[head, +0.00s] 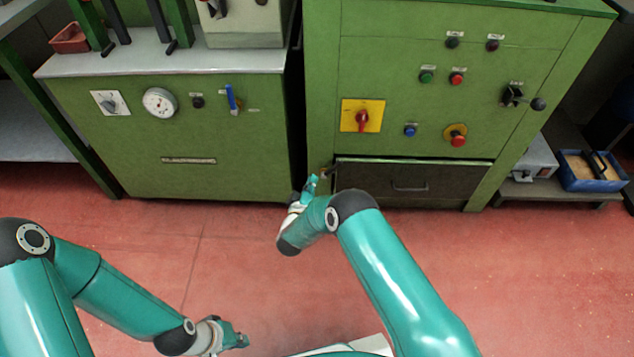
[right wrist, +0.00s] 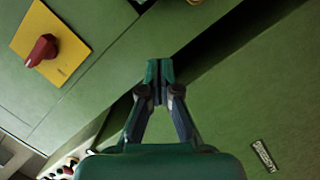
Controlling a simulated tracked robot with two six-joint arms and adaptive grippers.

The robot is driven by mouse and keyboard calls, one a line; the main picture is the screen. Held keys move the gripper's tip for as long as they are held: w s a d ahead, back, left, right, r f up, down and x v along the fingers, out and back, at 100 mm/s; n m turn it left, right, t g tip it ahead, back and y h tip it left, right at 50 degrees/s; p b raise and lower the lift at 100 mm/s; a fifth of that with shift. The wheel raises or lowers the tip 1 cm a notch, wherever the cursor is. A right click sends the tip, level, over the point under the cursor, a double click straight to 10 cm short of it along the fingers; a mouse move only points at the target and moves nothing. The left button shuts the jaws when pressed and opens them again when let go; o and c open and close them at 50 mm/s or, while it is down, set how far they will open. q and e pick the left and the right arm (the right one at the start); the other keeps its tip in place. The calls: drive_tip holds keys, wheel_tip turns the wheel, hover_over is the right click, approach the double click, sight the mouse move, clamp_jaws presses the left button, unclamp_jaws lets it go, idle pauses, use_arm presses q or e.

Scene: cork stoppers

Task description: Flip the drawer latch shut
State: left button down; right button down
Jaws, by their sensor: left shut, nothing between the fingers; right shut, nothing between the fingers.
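The drawer (head: 385,182) is a dark brown front with a bar handle, low on the right green machine. A small latch (head: 326,173) seems to sit at its upper left corner; it is too small to tell its position. My right gripper (head: 312,181) is shut and empty, just left of that corner; I cannot tell whether it touches the latch. In the right wrist view its fingertips (right wrist: 160,72) are together in front of green panels. A small yellowish piece at the top edge there is cut off. My left gripper (head: 238,342) is shut and empty, low above the floor.
A yellow plate with a red rotary switch (head: 362,117) is above the drawer; it also shows in the right wrist view (right wrist: 68,62). A dark gap separates the right machine from the left green cabinet (head: 190,135). A blue bin (head: 592,184) stands at right. The red floor in front is clear.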

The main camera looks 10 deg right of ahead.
sight(331, 169)
drive_tip(key=b+x, duration=0.4)
drive_tip(key=x, duration=0.4)
drive_tip(key=shift+w+d+f, duration=0.15)
drive_tip(key=shift+w+f, duration=0.05)
drive_tip(key=shift+s+d+f, duration=0.2)
drive_tip(key=shift+d+f, duration=0.15)
drive_tip(key=shift+d, duration=0.15)
drive_tip(key=shift+s+d+f, duration=0.2)
drive_tip(key=shift+d+f, duration=0.15)
drive_tip(key=shift+d, duration=0.15)
drive_tip(key=shift+s+d+f, duration=0.15)
drive_tip(key=shift+d+f, duration=0.15)
drive_tip(key=shift+d, duration=0.15)
